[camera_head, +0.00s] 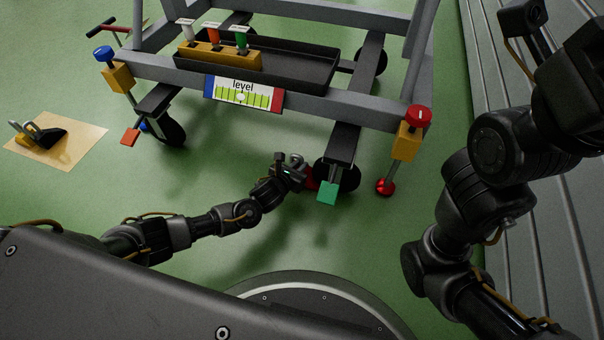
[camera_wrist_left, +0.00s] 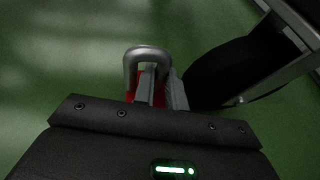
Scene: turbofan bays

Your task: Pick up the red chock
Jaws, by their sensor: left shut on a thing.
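The red chock (camera_head: 311,180) is on the green floor beside the cart's front right wheel (camera_head: 348,177). It is partly hidden by my left gripper (camera_head: 291,170) and the cart. In the left wrist view, its grey metal loop handle (camera_wrist_left: 146,53) stands up, with a little red of its body (camera_wrist_left: 132,88) below. The fingers of my left gripper (camera_wrist_left: 160,88) are shut on the chock at the handle. I cannot tell whether the chock is touching the wheel or the floor. My right arm rises at the right; its fingers do not show.
The grey cart frame (camera_head: 330,108) with a black tray (camera_head: 310,72) stands ahead. A tan mat (camera_head: 85,150) with a yellow-black chock (camera_head: 42,135) lies left. Floor between is clear.

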